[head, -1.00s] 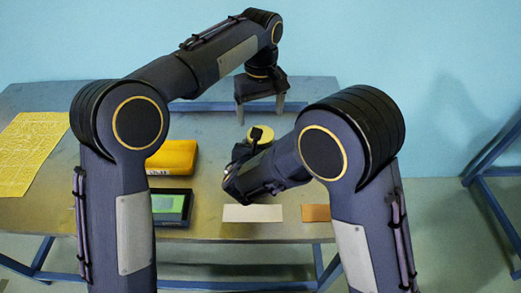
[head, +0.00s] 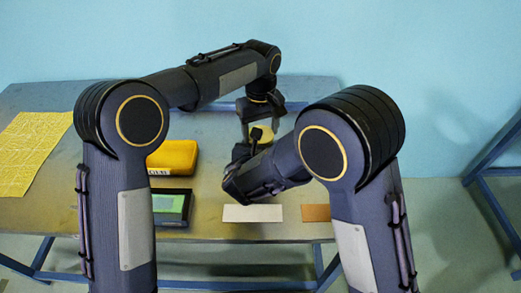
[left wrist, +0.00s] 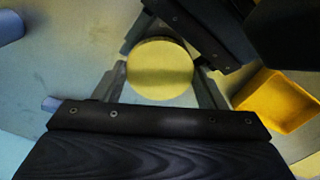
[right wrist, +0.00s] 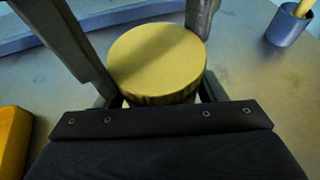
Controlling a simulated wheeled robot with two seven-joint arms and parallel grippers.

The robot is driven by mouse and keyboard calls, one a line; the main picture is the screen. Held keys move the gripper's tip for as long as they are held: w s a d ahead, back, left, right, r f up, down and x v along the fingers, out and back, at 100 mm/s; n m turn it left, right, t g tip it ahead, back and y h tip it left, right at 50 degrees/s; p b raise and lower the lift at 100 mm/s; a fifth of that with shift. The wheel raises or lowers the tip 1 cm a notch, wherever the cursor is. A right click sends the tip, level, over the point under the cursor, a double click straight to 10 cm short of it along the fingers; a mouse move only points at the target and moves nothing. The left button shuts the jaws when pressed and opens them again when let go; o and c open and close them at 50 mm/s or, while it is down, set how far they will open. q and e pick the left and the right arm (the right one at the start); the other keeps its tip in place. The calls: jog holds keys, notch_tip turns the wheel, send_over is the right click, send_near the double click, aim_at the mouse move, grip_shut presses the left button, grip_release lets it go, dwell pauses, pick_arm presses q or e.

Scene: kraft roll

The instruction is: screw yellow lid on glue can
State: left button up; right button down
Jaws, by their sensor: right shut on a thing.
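The round yellow lid (head: 267,134) sits at the back middle of the table. In the right wrist view the lid (right wrist: 157,58), with a ribbed side, is on top of the glue can, whose body is almost wholly hidden. My right gripper (right wrist: 160,98) is shut on the can from the side, just below the lid. My left gripper (head: 260,128) points down over the lid. In the left wrist view its fingers (left wrist: 162,85) stand apart on either side of the lid (left wrist: 160,68), with gaps visible.
A yellow case (head: 173,157) and a black device with a green screen (head: 172,205) lie left of my right gripper. A white card (head: 253,213) and a brown card (head: 316,213) lie at the front. A blue cup (right wrist: 288,27) stands nearby. A yellow sheet (head: 30,150) lies far left.

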pick_arm(q)
jog(key=c, duration=0.4)
jog(key=m, duration=0.2)
jog(key=shift+m, duration=0.3)
jog(key=shift+c, duration=0.2)
jog(key=m, duration=1.3)
jog(key=shift+m, duration=0.4)
jog(key=o, duration=1.1)
jog(key=shift+s, duration=0.1)
